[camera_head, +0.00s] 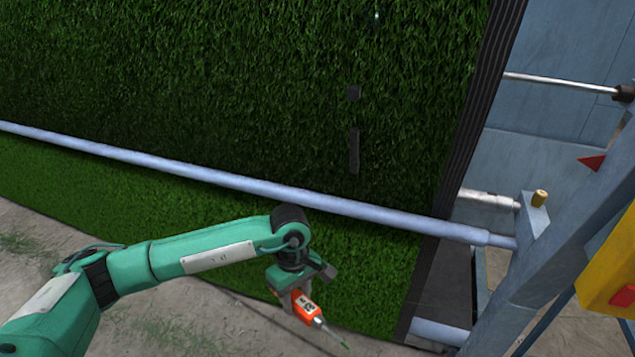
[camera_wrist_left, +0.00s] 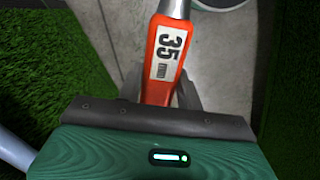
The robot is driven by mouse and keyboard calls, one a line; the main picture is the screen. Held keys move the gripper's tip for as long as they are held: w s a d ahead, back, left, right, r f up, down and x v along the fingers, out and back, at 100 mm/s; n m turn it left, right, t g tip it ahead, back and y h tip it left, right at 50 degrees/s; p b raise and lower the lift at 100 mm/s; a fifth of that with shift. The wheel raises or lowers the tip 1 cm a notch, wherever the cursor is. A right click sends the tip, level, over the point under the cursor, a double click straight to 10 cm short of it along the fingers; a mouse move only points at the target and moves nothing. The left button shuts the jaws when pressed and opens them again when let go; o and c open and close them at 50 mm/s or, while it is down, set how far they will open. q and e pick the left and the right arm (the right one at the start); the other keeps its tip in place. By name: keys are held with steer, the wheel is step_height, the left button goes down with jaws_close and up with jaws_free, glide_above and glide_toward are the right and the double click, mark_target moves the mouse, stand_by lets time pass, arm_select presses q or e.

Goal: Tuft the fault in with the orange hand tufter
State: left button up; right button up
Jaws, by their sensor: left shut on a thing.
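The orange hand tufter (camera_head: 306,306) is held in my left gripper (camera_head: 298,297), in front of the lower turf. Its narrow tip points down and right, with a bit of green at the end. In the left wrist view the tufter (camera_wrist_left: 162,75) shows a label reading 35 mm, and my left gripper (camera_wrist_left: 160,100) is shut on it. The hanging turf (camera_head: 230,80) has two dark bare spots: a small square one (camera_head: 353,92) and a longer upright one (camera_head: 354,151). The tufter is below and left of both, apart from them. My right gripper is not in view.
A pale metal roller bar (camera_head: 250,186) crosses in front of the turf. A blue-grey frame (camera_head: 550,225) with a yellow box (camera_head: 612,262) stands at the right. The concrete floor (camera_head: 200,325) in front is clear.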

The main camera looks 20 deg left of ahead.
arm_select(q)
steer(key=w+d+r+n+t, duration=0.1)
steer(key=w+r+n+t, duration=0.15)
steer(key=r+n, duration=0.7)
steer(key=w+d+r+n+t+h+p, duration=0.1)
steer(key=w+r+n+t, duration=0.15)
steer(key=r+n, duration=0.65)
steer(key=w+d+r+n+t, duration=0.1)
steer(key=w+r+n, duration=0.3)
steer(key=r+n, duration=0.45)
steer(key=w+r+m+p, duration=0.1)
steer(key=w+r+p, duration=0.2)
steer(key=w, duration=0.3)
steer(key=shift+w+r+p, duration=0.35)
steer(key=shift+w+p, duration=0.05)
steer(key=shift+p, duration=0.25)
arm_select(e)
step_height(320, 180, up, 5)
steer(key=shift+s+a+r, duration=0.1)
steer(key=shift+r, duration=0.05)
arm_select(q)
steer(key=shift+d, duration=0.1)
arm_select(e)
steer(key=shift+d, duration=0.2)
arm_select(q)
steer(key=shift+w+b, duration=0.15)
steer(key=shift+b, duration=0.15)
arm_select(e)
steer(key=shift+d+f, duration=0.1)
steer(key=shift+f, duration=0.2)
